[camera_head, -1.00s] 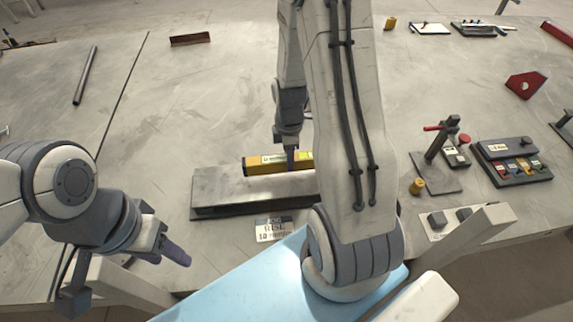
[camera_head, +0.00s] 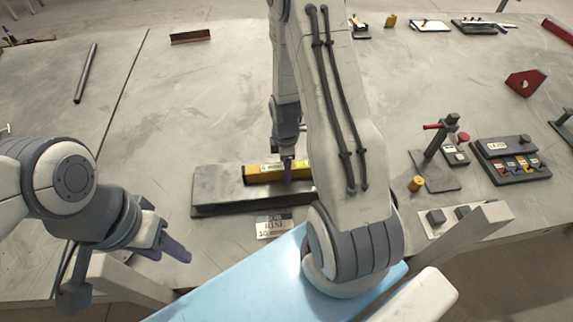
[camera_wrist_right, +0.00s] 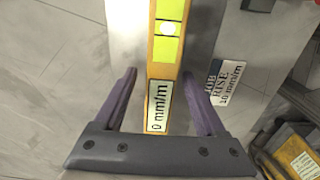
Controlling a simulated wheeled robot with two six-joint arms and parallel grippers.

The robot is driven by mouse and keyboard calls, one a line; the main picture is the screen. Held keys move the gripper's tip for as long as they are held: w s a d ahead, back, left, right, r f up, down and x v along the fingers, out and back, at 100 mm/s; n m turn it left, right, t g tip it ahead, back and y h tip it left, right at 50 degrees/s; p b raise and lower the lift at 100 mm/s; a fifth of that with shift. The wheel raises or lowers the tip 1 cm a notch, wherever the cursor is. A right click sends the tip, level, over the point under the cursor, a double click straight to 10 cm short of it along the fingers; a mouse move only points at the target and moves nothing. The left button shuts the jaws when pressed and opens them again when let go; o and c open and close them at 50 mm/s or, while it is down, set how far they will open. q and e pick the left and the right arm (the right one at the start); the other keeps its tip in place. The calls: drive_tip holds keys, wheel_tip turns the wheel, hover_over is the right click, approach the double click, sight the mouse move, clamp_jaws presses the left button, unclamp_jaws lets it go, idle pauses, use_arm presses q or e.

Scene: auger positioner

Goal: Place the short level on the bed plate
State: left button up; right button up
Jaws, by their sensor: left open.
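The short level (camera_head: 262,174), a yellow bar with a pale label and green vial windows, lies lengthwise along the grey bed plate (camera_head: 225,198) in the head view. In the right wrist view the level (camera_wrist_right: 164,85) runs over the plate (camera_wrist_right: 205,30). My right gripper (camera_wrist_right: 161,72) has its purple fingers apart, one on each side of the level, with a gap visible at the left finger. In the head view my right arm hides part of the plate's right end. My left gripper (camera_head: 172,250) is open and empty at the lower left, away from the plate.
A card reading "JOB RISE 10 mm/m" (camera_head: 275,227) lies in front of the plate. To the right are a stand with a red handle (camera_head: 437,150), a small brass cylinder (camera_head: 416,184) and a dark case (camera_head: 512,160). A metal tube (camera_head: 86,73) lies back left; the table left of the plate is clear.

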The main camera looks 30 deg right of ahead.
wheel_tip(320, 180, up, 12)
drive_tip(key=r+b, duration=0.1)
drive_tip(key=s+a+r+m, duration=0.1)
drive_tip(key=s+a+r, duration=0.15)
drive_tip(key=a, duration=0.45)
drive_tip(key=s+a+r+m, duration=0.1)
drive_tip(key=a+r, duration=0.2)
drive_tip(key=a, duration=0.4)
drive_tip(key=s+a+r+m, duration=0.1)
drive_tip(key=s+a+r, duration=0.1)
drive_tip(key=s+a, duration=0.3)
drive_tip(key=s+a+r+m+y, duration=0.1)
drive_tip(key=s+a, duration=0.3)
drive_tip(key=s, duration=0.5)
drive_tip(key=shift+a+r+m, duration=0.35)
drive_tip(key=shift+r+m, duration=0.1)
drive_tip(key=shift+m, duration=0.35)
